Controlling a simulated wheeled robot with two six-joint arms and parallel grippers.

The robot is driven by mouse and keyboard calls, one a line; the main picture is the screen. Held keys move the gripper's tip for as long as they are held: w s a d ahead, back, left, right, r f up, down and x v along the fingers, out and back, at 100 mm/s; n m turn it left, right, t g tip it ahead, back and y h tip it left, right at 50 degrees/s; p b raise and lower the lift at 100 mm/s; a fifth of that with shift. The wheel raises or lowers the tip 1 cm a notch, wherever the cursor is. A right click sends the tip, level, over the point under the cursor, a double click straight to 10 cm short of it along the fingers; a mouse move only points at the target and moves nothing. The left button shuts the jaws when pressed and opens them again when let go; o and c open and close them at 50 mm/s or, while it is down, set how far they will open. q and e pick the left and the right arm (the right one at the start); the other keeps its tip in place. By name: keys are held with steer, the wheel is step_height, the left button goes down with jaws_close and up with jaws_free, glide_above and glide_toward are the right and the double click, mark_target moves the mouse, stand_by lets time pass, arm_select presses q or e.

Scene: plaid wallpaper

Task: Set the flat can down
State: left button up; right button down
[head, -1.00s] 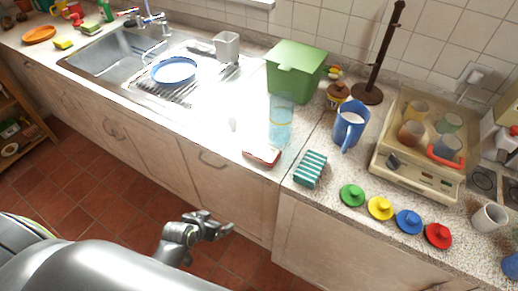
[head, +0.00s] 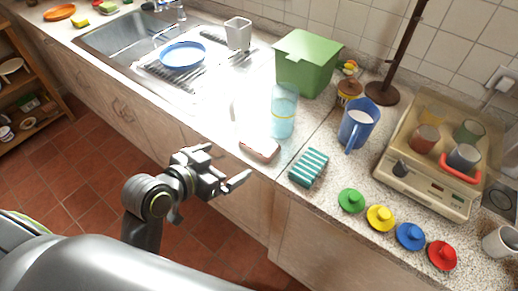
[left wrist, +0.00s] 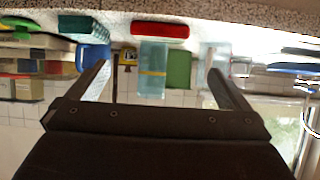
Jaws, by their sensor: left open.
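The flat can (head: 259,149), red with a pale top, lies on the counter near its front edge. It shows red near the top of the left wrist view (left wrist: 160,30). My left gripper (head: 232,163) is open and empty, in front of the counter edge and a little to the left of the can, apart from it. In the left wrist view the spread fingers (left wrist: 158,88) have nothing between them that they touch. My right gripper is not in view.
A clear tumbler (head: 283,112) stands just behind the can, and a teal striped sponge (head: 309,167) lies to its right. A blue jug (head: 358,124) and a green bin (head: 306,66) stand farther back. Bare counter (head: 215,110) lies to the left.

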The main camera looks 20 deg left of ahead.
arm_select(q)
steer(key=b, duration=0.8)
glide_toward(259, 143)
steer(key=shift+f, duration=0.65)
steer(key=x, duration=0.3)
steer(key=shift+w+d, duration=0.15)
steer(key=shift+w, duration=0.2)
steer(key=shift+r+x, duration=0.15)
steer(key=shift+x, duration=1.3)
steer(key=shift+r+x, duration=0.1)
steer(key=shift+x, duration=1.35)
steer(key=shift+w+d, duration=0.1)
steer(key=shift+w, duration=0.05)
steer(key=shift+c, duration=0.4)
steer(key=c, duration=0.7)
